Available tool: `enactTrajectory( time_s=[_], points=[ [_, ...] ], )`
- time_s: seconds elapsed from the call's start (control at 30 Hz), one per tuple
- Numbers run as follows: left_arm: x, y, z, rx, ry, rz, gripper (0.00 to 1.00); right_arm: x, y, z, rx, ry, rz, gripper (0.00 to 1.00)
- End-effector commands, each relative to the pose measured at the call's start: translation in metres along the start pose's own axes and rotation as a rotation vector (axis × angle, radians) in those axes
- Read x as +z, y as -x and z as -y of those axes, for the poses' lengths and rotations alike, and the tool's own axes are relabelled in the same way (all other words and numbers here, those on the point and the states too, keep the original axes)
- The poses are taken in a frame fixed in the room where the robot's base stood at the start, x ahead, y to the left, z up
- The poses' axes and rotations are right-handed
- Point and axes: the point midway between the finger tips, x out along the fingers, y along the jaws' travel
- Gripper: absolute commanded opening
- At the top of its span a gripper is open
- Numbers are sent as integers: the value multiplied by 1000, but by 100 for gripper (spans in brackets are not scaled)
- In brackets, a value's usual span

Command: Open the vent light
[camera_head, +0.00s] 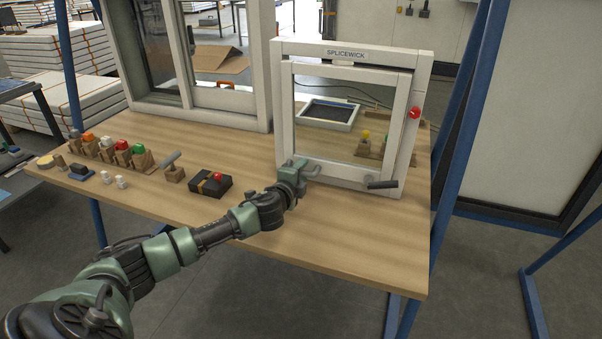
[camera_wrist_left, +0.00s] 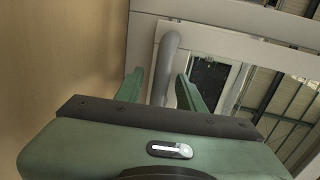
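The vent light is the small white-framed window (camera_head: 352,176) marked SPLICEWICK, standing on the right part of the bench. Its inner sash (camera_head: 350,72) sits within the outer frame; I cannot tell whether it is slightly ajar. My left gripper (camera_head: 306,168) is at the sash's lower left corner. A dark lever (camera_head: 382,185) sticks out at the lower right, and a red knob (camera_head: 414,112) is on the right side. My right gripper is not in view.
A larger white window (camera_head: 232,98) stands at the back left. Small blocks with coloured knobs (camera_head: 122,146) and a black box with a red button (camera_head: 210,186) lie on the left of the wooden bench (camera_head: 340,240). The bench front right is clear. Blue posts (camera_head: 465,110) stand at the right.

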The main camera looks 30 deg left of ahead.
Motion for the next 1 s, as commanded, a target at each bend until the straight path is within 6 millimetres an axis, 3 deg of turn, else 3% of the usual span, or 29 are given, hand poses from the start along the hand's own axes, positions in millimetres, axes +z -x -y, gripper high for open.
enactTrajectory(
  time_s=[0.1, 0.23, 1.0],
  points=[
    [0, 0, 0, 0, 0, 0, 36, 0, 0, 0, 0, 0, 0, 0],
    [0, 0, 0, 0, 0, 0, 0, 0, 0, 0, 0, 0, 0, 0],
    [0, 1, -1, 2, 0, 1, 0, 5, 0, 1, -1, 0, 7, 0]
  ],
)
